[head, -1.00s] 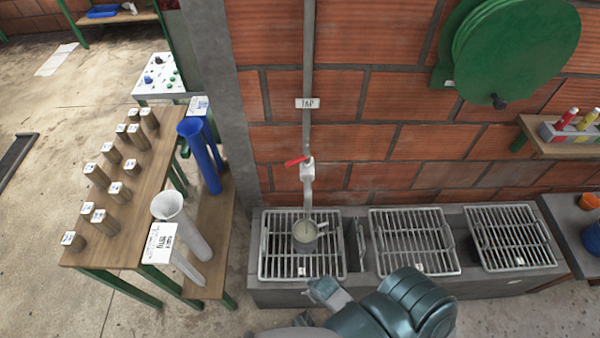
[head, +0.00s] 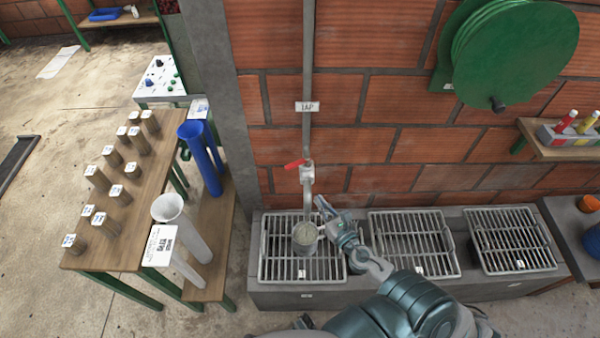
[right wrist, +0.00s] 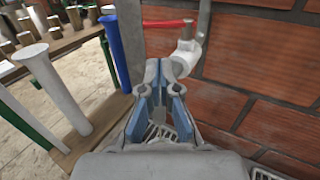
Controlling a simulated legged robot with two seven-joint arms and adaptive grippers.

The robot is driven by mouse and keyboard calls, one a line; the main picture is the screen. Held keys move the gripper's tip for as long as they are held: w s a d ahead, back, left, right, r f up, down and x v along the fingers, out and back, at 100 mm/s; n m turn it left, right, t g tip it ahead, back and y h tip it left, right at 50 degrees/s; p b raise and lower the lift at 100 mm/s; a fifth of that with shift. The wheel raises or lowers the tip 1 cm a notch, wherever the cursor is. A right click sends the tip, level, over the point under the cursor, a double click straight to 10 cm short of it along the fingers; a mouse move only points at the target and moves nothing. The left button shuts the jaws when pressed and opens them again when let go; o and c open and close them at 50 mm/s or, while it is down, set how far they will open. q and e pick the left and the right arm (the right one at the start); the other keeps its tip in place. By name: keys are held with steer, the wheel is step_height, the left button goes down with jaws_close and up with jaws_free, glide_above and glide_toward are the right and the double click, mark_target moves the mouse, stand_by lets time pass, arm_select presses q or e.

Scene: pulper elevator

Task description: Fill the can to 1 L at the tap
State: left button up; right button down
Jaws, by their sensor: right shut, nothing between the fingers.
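The can (head: 305,238) is a grey metal can standing on the left grate, below the tap spout. Its inside looks light, but I cannot read the level. The tap (head: 307,172) has a red lever handle (head: 294,164) pointing left, under a sign reading TAP. The lever also shows in the right wrist view (right wrist: 167,23). My right gripper (head: 322,201) is shut and empty, just right of the tap spout and above the can's right side. In the right wrist view its fingers (right wrist: 163,68) point toward the tap. The can is hidden there. My left gripper is not in view.
Three metal grates line the trough; the middle one (head: 413,242) and right one (head: 510,238) are empty. A brick wall (head: 400,100) stands behind. A green hose reel (head: 515,45) hangs at upper right.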

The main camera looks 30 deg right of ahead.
mark_target(295, 167)
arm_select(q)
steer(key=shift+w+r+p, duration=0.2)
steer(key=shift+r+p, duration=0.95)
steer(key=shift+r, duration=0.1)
arm_select(e)
steer(key=w, duration=1.3)
steer(key=shift+w+d, duration=0.2)
steer(key=shift+d, duration=0.05)
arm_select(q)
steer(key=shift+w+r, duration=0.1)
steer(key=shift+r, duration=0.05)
arm_select(e)
steer(key=shift+a, duration=0.1)
